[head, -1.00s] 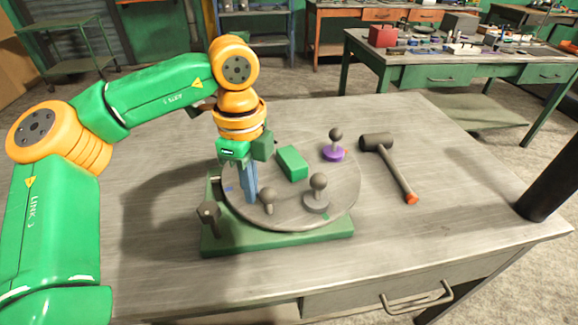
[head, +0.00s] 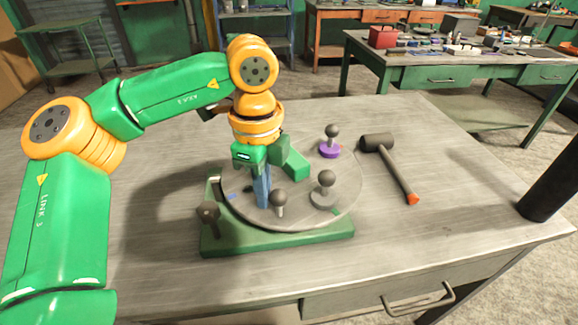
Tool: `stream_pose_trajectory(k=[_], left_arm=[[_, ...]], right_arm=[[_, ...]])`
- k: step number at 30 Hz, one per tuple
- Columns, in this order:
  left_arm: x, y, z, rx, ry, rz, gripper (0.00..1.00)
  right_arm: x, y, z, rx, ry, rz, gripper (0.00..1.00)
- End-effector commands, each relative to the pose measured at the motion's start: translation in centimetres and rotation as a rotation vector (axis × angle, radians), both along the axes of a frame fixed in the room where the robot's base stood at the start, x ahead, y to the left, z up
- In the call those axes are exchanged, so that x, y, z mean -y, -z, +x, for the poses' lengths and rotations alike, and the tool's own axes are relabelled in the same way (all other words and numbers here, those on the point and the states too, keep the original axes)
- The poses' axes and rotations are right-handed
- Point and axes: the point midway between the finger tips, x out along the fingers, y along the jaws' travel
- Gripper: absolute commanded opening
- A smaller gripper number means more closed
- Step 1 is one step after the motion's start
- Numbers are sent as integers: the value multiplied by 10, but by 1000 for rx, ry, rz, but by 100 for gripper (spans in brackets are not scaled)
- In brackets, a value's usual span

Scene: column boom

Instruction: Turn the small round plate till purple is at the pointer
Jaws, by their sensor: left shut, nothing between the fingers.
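The small round grey plate (head: 345,205) lies on a green base (head: 290,243) on the bench. On the plate, a dark ball knob with a purple foot (head: 330,151) stands at the back right. A knob with a grey foot (head: 325,189) stands at the front right, and a small knob (head: 279,199) at the front. I cannot clearly make out the pointer. My right gripper is out of view.
A dark knob (head: 208,212) stands at the base's left corner. A mallet (head: 390,165) lies right of the plate. Another green bench (head: 450,75) with a red box and small items stands behind.

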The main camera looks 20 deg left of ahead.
Motion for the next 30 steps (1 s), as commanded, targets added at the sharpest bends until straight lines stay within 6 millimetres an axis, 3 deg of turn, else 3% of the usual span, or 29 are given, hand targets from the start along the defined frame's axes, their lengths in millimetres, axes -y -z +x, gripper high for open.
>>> stream_pose_trajectory(k=[30], left_arm=[[28,0,3,0,1,-2,0]], right_arm=[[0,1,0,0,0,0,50]])
